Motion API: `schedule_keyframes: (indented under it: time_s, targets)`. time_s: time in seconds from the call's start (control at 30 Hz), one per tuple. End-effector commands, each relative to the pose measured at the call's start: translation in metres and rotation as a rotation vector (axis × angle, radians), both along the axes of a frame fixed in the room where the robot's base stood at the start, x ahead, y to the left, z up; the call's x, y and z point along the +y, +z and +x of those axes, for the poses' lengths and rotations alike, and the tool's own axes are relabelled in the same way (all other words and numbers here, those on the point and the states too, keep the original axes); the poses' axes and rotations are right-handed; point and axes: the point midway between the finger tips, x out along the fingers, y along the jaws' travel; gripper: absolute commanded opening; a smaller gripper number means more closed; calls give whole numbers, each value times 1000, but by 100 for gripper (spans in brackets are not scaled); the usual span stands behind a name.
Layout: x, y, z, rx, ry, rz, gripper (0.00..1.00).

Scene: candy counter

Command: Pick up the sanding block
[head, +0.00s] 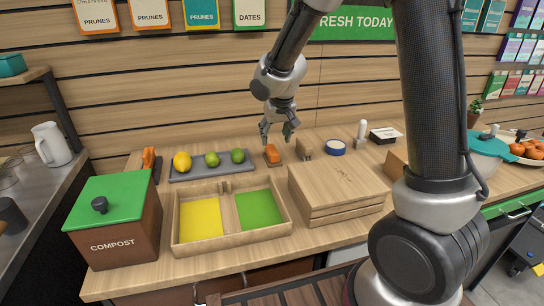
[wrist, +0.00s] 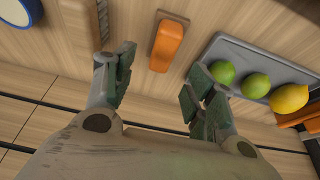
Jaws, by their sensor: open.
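The sanding block appears to be the orange block on a darker base (head: 272,156). It lies on the wooden counter just right of the grey fruit tray. In the wrist view the orange block (wrist: 167,45) shows whole, beyond the gap between my fingers. My gripper (head: 277,131) is above the block, with its fingers apart and nothing between them. In the wrist view my gripper (wrist: 158,76) has one finger at each side of the block's line, and neither appears to touch it.
The grey tray (head: 180,177) holds a lemon and two limes. A wooden brush-like thing (head: 304,148) stands close on the block's right, then a blue tape roll (head: 335,147). A divided wooden box (head: 225,242) and stacked boards (head: 338,192) lie in front. The slatted wall is behind.

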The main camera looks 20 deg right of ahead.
Motion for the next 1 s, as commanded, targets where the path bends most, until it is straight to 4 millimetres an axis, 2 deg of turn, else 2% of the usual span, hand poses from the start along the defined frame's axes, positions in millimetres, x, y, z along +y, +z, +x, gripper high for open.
schedule_keyframes:
  time_s: [0.43,0.7,1.0]
  targets:
    - [4,-54,16,5,1,-1,55]
    - [3,-69,24,3,1,-1,55]
    - [4,-71,24,3,0,0,55]
